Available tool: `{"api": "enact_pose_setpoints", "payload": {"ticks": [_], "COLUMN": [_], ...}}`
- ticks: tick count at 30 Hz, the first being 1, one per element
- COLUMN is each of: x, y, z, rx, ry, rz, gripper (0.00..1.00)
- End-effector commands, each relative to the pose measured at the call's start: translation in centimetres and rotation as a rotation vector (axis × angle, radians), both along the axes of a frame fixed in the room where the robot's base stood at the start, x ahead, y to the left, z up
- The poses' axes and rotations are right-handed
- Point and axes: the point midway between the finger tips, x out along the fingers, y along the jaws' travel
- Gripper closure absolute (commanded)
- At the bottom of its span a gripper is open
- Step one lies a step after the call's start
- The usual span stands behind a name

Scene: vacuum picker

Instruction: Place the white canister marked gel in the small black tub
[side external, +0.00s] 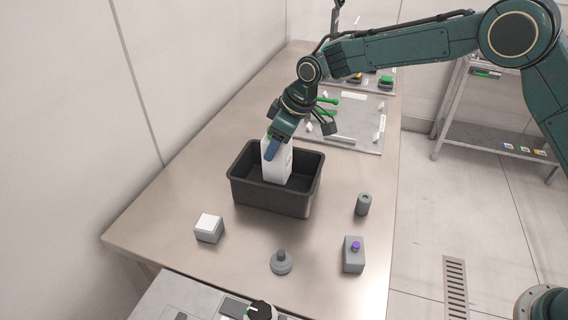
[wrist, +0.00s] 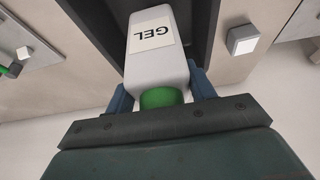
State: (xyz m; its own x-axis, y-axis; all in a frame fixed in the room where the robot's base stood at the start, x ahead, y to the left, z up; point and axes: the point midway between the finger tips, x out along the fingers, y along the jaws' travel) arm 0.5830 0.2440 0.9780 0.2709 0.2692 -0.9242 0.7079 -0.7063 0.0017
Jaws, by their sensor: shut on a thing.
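The white canister (wrist: 155,62) has a green cap (wrist: 161,98) and a label reading GEL in the wrist view. It also shows in the side view (side external: 277,165), nearly upright, with its lower part inside the black tub (side external: 270,198). Whether its base touches the tub floor cannot be seen. The tub stands on the table with open room around the canister. My gripper (side external: 273,146) is above the tub, shut on the canister near its cap, with one blue finger on each side in the wrist view (wrist: 161,92).
On the table near the tub are a grey block with a white top (side external: 209,228), a grey knobbed piece (side external: 281,262), a grey box with a purple knob (side external: 353,254) and a grey cylinder (side external: 363,204).

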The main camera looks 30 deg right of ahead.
Motion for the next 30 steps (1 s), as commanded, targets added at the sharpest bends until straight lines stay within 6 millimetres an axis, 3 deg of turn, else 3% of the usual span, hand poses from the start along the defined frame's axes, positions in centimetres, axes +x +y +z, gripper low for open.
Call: {"api": "enact_pose_setpoints", "payload": {"ticks": [13, 28, 29, 30], "x": [0.0, 0.0, 0.0, 0.0], "y": [0.0, 0.0, 0.0, 0.0], "z": [-3.9, -4.5, -4.6, -4.5], "rx": [-0.001, 0.0, -0.001, -0.001], "ry": [-0.001, -0.001, 0.001, 0.001], "rz": [0.001, 0.0, 0.0, 0.0], "gripper": [0.77, 0.77, 0.42, 0.34]}}
